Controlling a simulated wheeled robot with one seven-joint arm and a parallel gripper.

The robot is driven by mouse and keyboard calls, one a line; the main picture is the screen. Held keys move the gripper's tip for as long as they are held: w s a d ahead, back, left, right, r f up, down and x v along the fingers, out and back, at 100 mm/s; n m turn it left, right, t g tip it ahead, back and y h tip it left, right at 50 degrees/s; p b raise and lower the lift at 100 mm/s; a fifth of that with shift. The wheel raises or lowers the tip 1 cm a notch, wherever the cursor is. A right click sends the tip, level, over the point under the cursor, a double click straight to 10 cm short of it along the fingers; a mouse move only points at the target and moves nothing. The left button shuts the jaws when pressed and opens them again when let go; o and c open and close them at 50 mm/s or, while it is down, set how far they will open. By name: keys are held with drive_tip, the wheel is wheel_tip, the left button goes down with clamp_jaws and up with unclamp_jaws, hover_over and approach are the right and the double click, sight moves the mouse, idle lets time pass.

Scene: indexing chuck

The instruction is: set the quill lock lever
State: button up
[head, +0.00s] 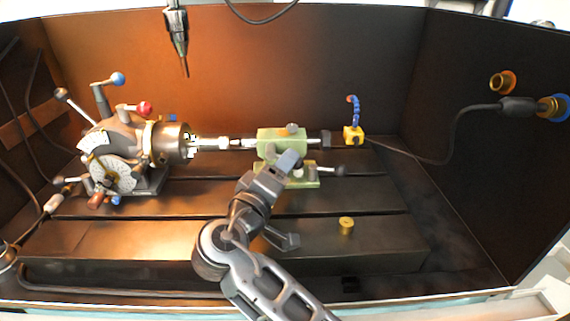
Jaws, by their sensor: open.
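The green tailstock (268,137) stands right of centre on the slotted table, its quill in line with the chuck (172,143). I cannot tell for sure which of these is the quill lock lever. My gripper (289,161) is in front of the tailstock, open and holding nothing that I can see. It hides part of the tailstock's lower front. I cannot tell whether it touches the tailstock.
The indexing head (121,135) with blue and red knobs stands at the left. A yellow block with a blue hose (353,134) is right of the tailstock. A small brass piece (346,224) sits on the table front. A pointed tool (178,40) hangs above. Dark walls enclose the table.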

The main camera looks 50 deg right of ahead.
drive_tip(key=shift+w+d, duration=0.1)
drive_tip(key=shift+d, duration=0.55)
clamp_jaws()
